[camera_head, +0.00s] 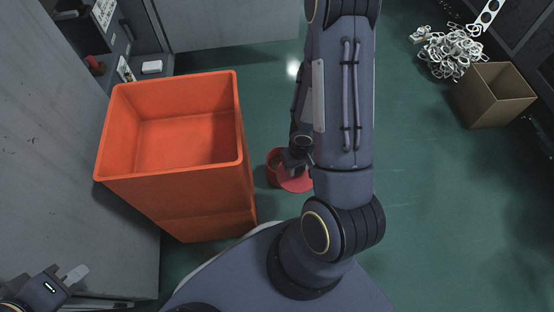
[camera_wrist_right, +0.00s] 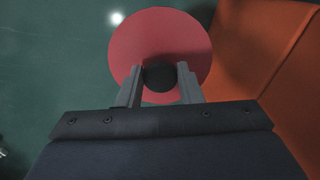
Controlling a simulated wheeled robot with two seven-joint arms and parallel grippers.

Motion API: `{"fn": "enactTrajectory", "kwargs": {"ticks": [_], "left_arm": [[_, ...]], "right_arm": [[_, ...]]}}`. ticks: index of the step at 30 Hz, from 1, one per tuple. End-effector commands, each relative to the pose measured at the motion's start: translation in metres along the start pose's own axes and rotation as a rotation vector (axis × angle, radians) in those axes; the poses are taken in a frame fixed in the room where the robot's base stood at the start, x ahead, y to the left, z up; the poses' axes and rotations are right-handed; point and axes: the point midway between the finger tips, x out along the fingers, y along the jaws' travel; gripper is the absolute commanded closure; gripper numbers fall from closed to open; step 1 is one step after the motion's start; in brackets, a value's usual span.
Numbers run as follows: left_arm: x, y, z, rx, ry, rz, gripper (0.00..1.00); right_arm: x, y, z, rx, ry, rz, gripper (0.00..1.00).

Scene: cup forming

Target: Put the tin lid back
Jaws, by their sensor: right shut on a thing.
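The red tin (camera_head: 271,172) stands on the green floor just right of the orange bin, partly hidden by my right arm and the lid. The red round lid (camera_head: 297,183) is over or beside the tin's right part, not lined up with it. I cannot tell whether they touch. My right gripper (camera_head: 293,163) is shut on the lid's black knob. In the right wrist view the lid (camera_wrist_right: 160,40) shows as a disc, with the fingers on both sides of the knob (camera_wrist_right: 160,78). My left gripper (camera_head: 76,274) is at the lower left, away from the tin; its jaw opening is unclear.
A tall orange bin (camera_head: 206,210) stands close left of the tin. A cardboard box (camera_head: 497,96) and a pile of white metal pieces (camera_head: 450,52) are at the upper right. Grey cabinets line the left and back.

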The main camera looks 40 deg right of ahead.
Motion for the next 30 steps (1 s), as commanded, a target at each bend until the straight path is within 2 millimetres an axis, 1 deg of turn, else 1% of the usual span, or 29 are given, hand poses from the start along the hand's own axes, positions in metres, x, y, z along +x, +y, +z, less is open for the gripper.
{"fn": "enactTrajectory", "kwargs": {"ticks": [2,5,7,10,12,15,18,21,26,28,30], "left_arm": [[-0.006,0.003,-0.003,0.000,0.000,0.000,1.00],[-0.018,0.008,-0.009,0.000,0.000,0.000,1.00],[-0.027,0.012,-0.013,0.000,0.000,0.000,1.00],[-0.031,0.014,-0.016,0.000,0.000,0.000,1.00],[-0.030,0.014,-0.015,0.000,0.000,0.000,1.00],[-0.022,0.010,-0.011,0.000,0.000,0.000,1.00],[-0.017,0.008,-0.009,0.000,-0.001,0.000,1.00],[-0.015,0.007,-0.007,0.000,0.000,0.000,1.00],[-0.013,0.006,-0.006,0.000,0.000,0.000,1.00],[-0.011,0.005,-0.005,0.000,0.000,0.000,1.00],[-0.004,0.002,-0.002,0.000,0.000,0.000,1.00]], "right_arm": [[0.001,0.001,-0.008,0.001,-0.001,0.001,1.00],[0.008,0.003,-0.028,0.005,-0.001,0.000,1.00],[0.015,0.003,-0.045,0.008,-0.001,-0.003,1.00],[0.029,0.004,-0.070,0.011,0.001,-0.004,1.00],[0.039,0.005,-0.088,0.010,0.002,-0.003,1.00],[0.064,0.005,-0.105,0.006,0.000,-0.003,1.00],[0.080,0.006,-0.119,0.005,0.001,-0.001,1.00],[0.090,0.006,-0.128,0.003,0.002,0.000,1.00],[0.096,0.006,-0.135,0.001,0.002,0.000,1.00],[0.102,0.007,-0.139,0.003,0.001,0.000,1.00],[0.115,0.006,-0.138,0.002,-0.001,-0.001,1.00]]}}
